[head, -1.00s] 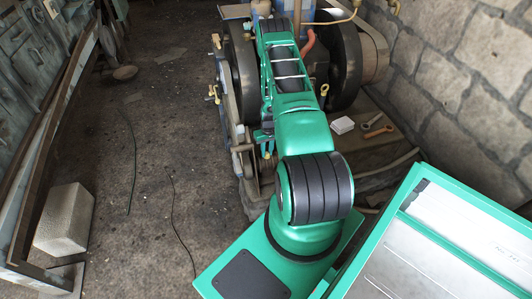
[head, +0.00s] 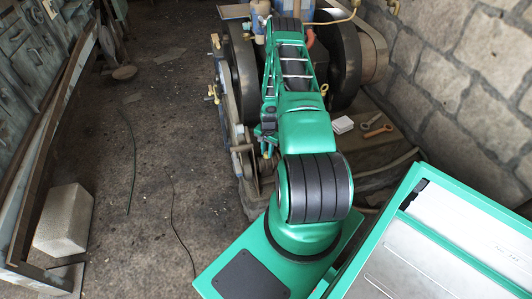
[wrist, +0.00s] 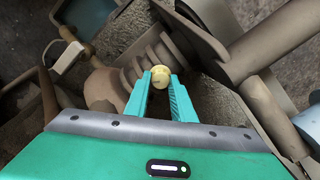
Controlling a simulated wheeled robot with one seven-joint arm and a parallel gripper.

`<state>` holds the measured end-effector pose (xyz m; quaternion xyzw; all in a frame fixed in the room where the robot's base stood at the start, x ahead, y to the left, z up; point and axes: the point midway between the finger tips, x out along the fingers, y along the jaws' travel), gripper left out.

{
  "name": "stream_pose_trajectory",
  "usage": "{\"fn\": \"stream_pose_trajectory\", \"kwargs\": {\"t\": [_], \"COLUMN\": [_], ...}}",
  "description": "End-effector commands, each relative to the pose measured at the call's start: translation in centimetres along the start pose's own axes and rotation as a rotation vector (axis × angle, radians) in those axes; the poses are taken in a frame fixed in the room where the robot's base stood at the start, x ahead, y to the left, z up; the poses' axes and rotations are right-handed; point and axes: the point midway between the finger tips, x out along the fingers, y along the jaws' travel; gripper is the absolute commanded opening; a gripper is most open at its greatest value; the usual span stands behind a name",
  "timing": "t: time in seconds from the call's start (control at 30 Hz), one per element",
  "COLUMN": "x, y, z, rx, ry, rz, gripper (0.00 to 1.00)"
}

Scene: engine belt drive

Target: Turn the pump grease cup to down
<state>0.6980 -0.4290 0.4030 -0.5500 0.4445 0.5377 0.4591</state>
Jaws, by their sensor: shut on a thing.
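In the wrist view a small pale yellow round cap (wrist: 160,77), which looks like the grease cup, sits between the tips of my gripper (wrist: 160,92). The two green fingers are closed on its sides. Behind it is a grey-brown ribbed pump part (wrist: 152,58) with a thick shaft running to the upper right. Which way the cup is turned is hard to tell. In the head view my green arm reaches forward over the engine, and my gripper and the cup are hidden.
The engine has two dark flywheels (head: 338,62) beside my arm. A white box (head: 342,124) and a wrench (head: 377,131) lie on the base to the right. A stone wall (head: 470,70) stands on the right. Open floor (head: 150,170) lies left, with a pale block (head: 65,222).

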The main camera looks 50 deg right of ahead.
Motion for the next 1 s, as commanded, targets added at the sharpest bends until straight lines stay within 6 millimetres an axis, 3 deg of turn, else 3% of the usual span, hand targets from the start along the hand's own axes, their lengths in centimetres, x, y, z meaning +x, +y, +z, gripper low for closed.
{"fn": "stream_pose_trajectory", "kwargs": {"t": [0.6, 1.0], "x": [-0.01, 0.00], "y": [-0.21, -0.31], "z": [0.27, 0.36], "rx": [0.582, 0.881], "ry": [0.013, 0.020], "rz": [-0.003, -0.004], "gripper": [0.00, 0.00]}}
